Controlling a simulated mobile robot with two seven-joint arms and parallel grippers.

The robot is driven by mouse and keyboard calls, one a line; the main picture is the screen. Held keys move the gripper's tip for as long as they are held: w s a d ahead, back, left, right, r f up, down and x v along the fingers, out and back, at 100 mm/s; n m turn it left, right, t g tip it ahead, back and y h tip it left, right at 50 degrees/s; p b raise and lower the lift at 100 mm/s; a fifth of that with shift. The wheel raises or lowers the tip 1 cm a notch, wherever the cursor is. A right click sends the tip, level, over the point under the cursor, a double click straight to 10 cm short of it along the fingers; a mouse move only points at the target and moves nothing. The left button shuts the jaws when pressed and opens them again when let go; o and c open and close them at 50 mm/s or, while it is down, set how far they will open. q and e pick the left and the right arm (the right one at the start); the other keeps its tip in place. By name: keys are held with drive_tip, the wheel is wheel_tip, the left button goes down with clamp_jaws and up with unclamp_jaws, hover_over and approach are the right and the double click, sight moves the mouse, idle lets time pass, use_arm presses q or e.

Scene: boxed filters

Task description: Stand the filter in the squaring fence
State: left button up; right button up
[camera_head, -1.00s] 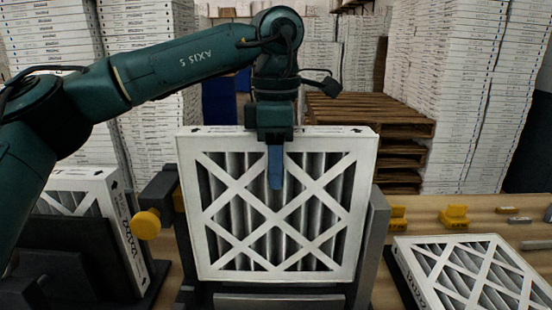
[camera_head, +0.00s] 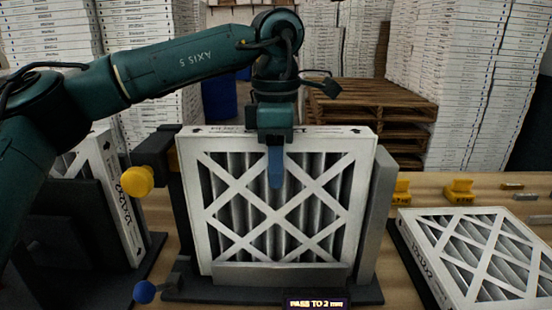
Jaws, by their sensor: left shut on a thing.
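The filter (camera_head: 278,208) has a white card frame with a lattice over grey pleats. It stands upright in the squaring fence (camera_head: 378,215), between the fence's side walls, with its lower edge behind a grey front lip. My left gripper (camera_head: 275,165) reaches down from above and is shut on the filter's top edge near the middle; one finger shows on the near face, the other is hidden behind. The fence has a yellow knob (camera_head: 137,181) at its left side and a blue knob (camera_head: 145,291) low at the front left. My right gripper is not in view.
A display (camera_head: 316,303) at the fence's front reads "PASS TO 2 mm". Another filter (camera_head: 485,257) lies on a dark tray at right. More filters (camera_head: 122,195) stand in a dark rack at left. Yellow blocks (camera_head: 459,191) sit on the wooden bench behind.

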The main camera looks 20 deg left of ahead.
use_arm(q)
drive_tip(key=shift+f, duration=0.3)
idle(0.5)
drive_tip(key=o, duration=1)
drive_tip(key=shift+r, duration=0.15)
drive_tip(key=shift+r+p, duration=2.9)
drive_tip(key=shift+r, duration=0.5)
drive_tip(key=o, duration=0.6)
drive_tip(key=shift+c, duration=0.2)
drive_tip(key=shift+f, duration=0.1)
